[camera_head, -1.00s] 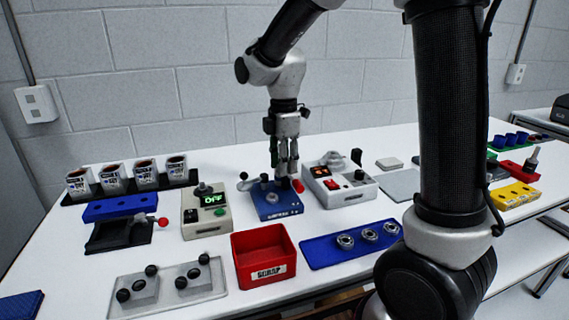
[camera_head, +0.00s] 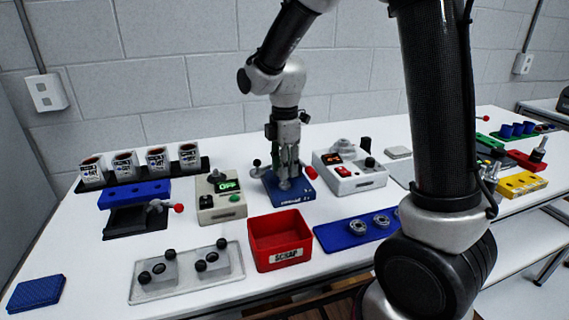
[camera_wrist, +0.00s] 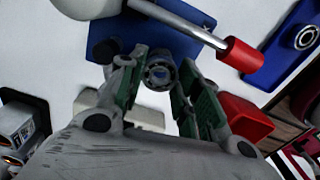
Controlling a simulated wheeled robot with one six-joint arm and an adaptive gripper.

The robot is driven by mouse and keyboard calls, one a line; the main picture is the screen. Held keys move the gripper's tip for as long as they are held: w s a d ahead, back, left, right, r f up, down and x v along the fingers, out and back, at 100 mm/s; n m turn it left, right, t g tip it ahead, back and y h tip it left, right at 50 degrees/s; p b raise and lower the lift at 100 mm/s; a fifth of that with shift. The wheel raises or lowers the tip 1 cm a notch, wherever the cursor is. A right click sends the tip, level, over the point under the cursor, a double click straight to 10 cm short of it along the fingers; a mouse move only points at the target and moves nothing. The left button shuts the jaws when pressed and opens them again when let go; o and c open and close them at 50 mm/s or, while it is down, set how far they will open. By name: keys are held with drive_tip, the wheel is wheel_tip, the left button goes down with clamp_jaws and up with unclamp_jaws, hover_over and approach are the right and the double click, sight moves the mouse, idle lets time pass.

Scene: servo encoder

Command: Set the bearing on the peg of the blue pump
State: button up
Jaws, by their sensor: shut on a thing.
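The blue pump (camera_head: 296,197) stands mid-table, with a lever ending in a red knob (camera_head: 311,173). My gripper (camera_head: 284,182) points down over it. The wrist view shows my gripper (camera_wrist: 158,84) with green-padded fingers shut on a bearing (camera_wrist: 158,72), a metal ring, above the blue pump (camera_wrist: 185,43). The red knob (camera_wrist: 240,55) is beside it on a metal rod. The peg is hidden by the bearing and fingers. I cannot tell whether the bearing is around the peg or just above it.
A red scrap bin (camera_head: 280,233) is in front of the pump. A device with an OFF display (camera_head: 221,199) is left, a white device (camera_head: 349,174) right.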

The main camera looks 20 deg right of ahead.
drive_tip(key=shift+f, duration=0.15)
drive_tip(key=shift+f, duration=0.7)
drive_tip(key=shift+f, duration=0.15)
drive_tip(key=shift+f, duration=0.5)
drive_tip(key=o, duration=1.4)
drive_tip(key=shift+o, duration=0.2)
drive_tip(key=shift+r, duration=0.1)
drive_tip(key=shift+r, duration=2.85)
